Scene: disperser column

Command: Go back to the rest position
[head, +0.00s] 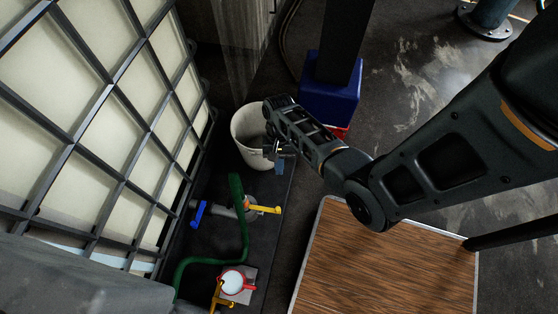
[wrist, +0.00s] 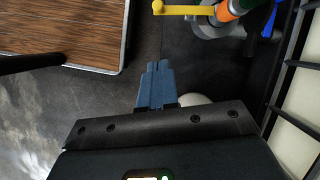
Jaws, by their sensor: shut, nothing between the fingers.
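My gripper (head: 279,165) is at the end of my arm, in front of the white bucket (head: 248,130) in the head view. In the wrist view my gripper (wrist: 156,66) shows its blue fingers together, with nothing between them. It is in the air, apart from the valves and the table. Part of the bucket is hidden behind my arm in the head view.
A caged white tank (head: 110,110) stands at left. Below it are a green hose (head: 243,225), a yellow-handled valve (head: 262,209) and a red-rimmed fitting (head: 233,282). A wooden-topped table (head: 385,265) is at lower right. A blue block (head: 330,97) surrounds a dark post.

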